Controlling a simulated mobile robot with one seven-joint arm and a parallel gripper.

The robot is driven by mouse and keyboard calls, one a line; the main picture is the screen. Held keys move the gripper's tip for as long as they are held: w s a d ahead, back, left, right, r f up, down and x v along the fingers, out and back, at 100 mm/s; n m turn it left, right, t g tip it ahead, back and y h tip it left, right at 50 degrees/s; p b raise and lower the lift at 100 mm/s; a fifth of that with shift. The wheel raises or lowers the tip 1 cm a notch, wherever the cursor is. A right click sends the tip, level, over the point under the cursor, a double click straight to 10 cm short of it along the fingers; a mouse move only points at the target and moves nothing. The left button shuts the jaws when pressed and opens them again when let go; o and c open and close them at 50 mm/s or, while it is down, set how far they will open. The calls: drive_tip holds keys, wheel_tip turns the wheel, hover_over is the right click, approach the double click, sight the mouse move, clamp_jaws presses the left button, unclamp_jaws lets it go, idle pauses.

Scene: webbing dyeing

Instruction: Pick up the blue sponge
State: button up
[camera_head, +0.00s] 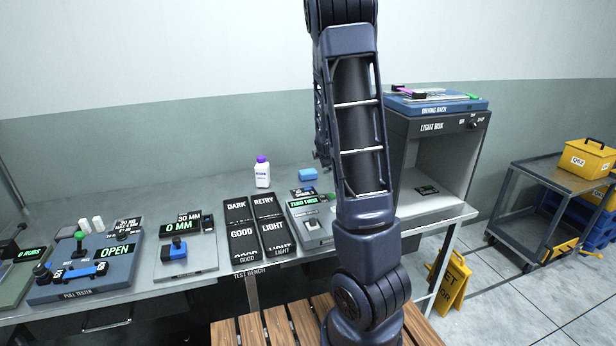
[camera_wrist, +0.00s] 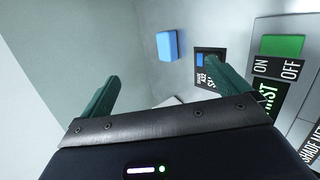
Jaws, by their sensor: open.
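The blue sponge (camera_head: 308,174) is a small block lying on the back of the grey test bench (camera_head: 215,190), near the wall. In the wrist view the sponge (camera_wrist: 167,45) lies ahead of my gripper, between the lines of its two fingers and nearer the right one. My gripper (camera_wrist: 158,88) is open, with green fingers apart and nothing between them. The sponge is clear of both fingers. In the head view my arm hides most of the gripper.
A white bottle with a purple cap (camera_head: 262,173) stands left of the sponge. A shade meter (camera_head: 310,222) sits in front of it, with dark labelled trays (camera_head: 240,222) to the left. The light box (camera_head: 440,150) stands to the right.

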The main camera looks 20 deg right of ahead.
drive_tip(key=w+d+f+n+t, duration=0.2)
drive_tip(key=w+f+n, duration=0.4)
drive_tip(key=f+n, duration=0.1)
drive_tip(key=n+t+y, duration=0.1)
drive_tip(key=n+y, duration=0.1)
drive_tip(key=n, duration=0.7)
approach(307, 172)
drive_tip(key=shift+w+d+f, duration=0.4)
drive_tip(key=shift+w+d, duration=0.15)
drive_tip(key=shift+w, duration=0.25)
drive_tip(key=shift+w+a+f+n, duration=0.2)
drive_tip(key=shift+f+n, duration=0.1)
drive_tip(key=shift+n, duration=0.6)
drive_tip(key=shift+t, duration=0.3)
drive_tip(key=shift+x, duration=5.45)
drive_tip(key=shift+s+f, duration=0.1)
drive_tip(key=shift+f, duration=0.05)
drive_tip(key=shift+c, duration=0.4)
drive_tip(key=c, duration=0.9)
